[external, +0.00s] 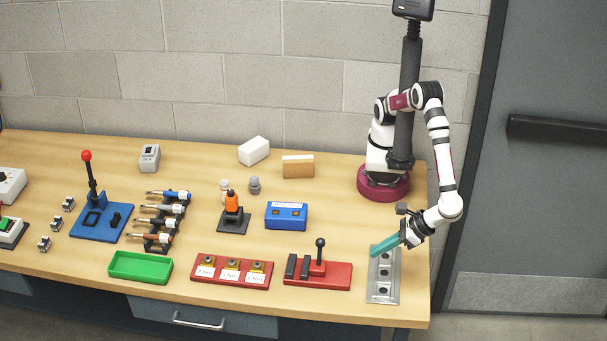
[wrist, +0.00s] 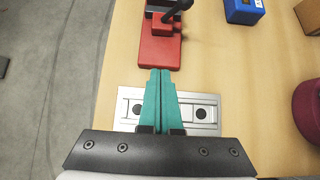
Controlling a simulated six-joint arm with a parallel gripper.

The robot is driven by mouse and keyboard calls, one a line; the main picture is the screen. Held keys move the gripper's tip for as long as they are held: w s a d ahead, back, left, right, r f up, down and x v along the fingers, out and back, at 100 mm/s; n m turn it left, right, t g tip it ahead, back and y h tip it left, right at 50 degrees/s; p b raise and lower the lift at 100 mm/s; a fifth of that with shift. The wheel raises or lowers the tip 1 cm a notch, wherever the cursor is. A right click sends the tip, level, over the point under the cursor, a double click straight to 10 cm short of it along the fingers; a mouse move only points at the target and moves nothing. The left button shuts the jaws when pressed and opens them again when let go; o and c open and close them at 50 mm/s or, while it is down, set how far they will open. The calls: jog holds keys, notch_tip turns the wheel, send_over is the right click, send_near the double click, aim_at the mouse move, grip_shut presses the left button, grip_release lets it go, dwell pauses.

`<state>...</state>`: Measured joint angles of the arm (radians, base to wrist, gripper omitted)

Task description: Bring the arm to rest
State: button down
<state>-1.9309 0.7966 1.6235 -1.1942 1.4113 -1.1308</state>
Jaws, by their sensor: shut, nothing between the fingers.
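My gripper (external: 376,250) has teal fingers and is at the front right of the table. In the wrist view the fingers of my gripper (wrist: 160,73) are closed together with nothing between them. They are over a grey metal plate (external: 383,292) with round holes, which also shows in the wrist view (wrist: 204,128). The fingers cover part of the plate. I cannot tell whether the fingertips touch it.
A red base with a black lever (external: 330,278) is left of the plate and close to the fingertips in the wrist view (wrist: 158,50). A blue box (external: 286,216), a red three-label panel (external: 230,282) and a green tray (external: 118,276) are further left. The table's right edge is near.

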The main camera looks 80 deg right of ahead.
dwell(0.3)
jog(key=w+d+r+m+g+h, duration=0.25)
jog(key=w+d+r+m, duration=0.25)
jog(key=w+d+m, duration=0.4)
jog(key=w+d+r+m+g+h, duration=0.2)
jog(key=w+d+r+m+g, duration=0.2)
jog(key=w+d+m, duration=0.5)
jog(key=s+d+r+m+g+y, duration=0.1)
jog(key=s+d+m+y, duration=0.1)
jog(key=d+m, duration=0.8)
jog(key=s+d+r+m+g+y, duration=0.1)
jog(key=s+d+r+m+y, duration=0.1)
jog(key=d+m, duration=0.8)
jog(key=s+m+y, duration=0.1)
jog(key=m+y, duration=0.1)
jog(key=m, duration=0.1)
jog(key=shift+s+m+g, duration=0.25)
jog(key=shift+m+g, duration=0.05)
jog(key=shift+g, duration=0.05)
